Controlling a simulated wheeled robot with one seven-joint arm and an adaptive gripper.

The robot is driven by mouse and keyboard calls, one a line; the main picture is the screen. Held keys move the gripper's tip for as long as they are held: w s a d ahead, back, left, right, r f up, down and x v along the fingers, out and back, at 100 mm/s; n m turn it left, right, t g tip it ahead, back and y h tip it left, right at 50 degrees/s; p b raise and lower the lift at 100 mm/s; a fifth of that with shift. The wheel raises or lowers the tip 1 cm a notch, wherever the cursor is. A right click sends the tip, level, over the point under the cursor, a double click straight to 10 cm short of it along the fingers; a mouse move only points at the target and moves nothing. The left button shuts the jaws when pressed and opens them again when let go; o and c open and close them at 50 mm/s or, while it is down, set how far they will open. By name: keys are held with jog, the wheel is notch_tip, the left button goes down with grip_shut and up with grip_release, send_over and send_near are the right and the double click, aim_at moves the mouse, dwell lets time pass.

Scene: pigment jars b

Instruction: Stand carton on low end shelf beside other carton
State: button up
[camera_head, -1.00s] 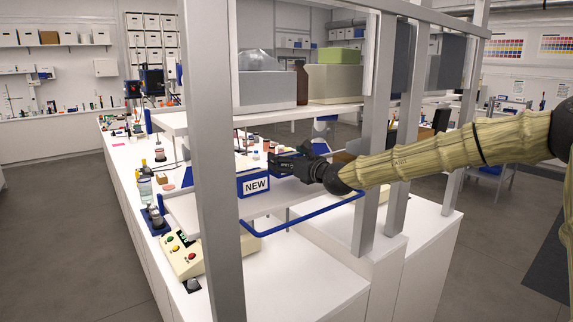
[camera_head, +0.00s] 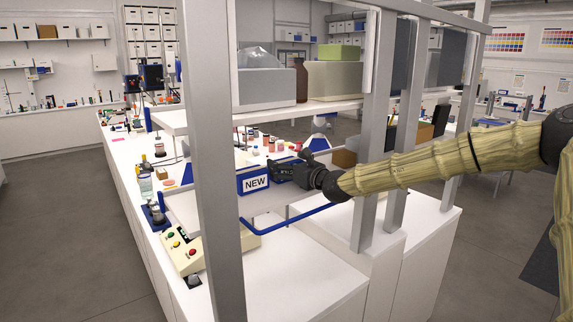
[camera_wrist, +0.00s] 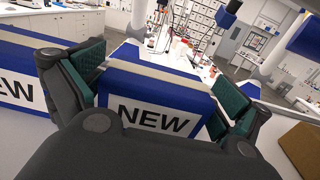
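My gripper (camera_head: 283,172) is low at the end of the bench rack, just right of a blue-and-white carton with a NEW label (camera_head: 255,184).
A blue rail (camera_head: 290,219) runs along the shelf's front. Grey posts (camera_head: 213,160) stand in front of and beside it. An upper shelf (camera_head: 275,114) with boxes and a brown bottle is above. A brown box (camera_wrist: 301,148) lies right of my gripper.

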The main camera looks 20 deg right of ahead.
jog(key=shift+r, duration=0.15)
jog(key=b+v, duration=0.3)
jog(key=v, duration=0.9)
jog(key=shift+b, duration=0.35)
dwell(0.4)
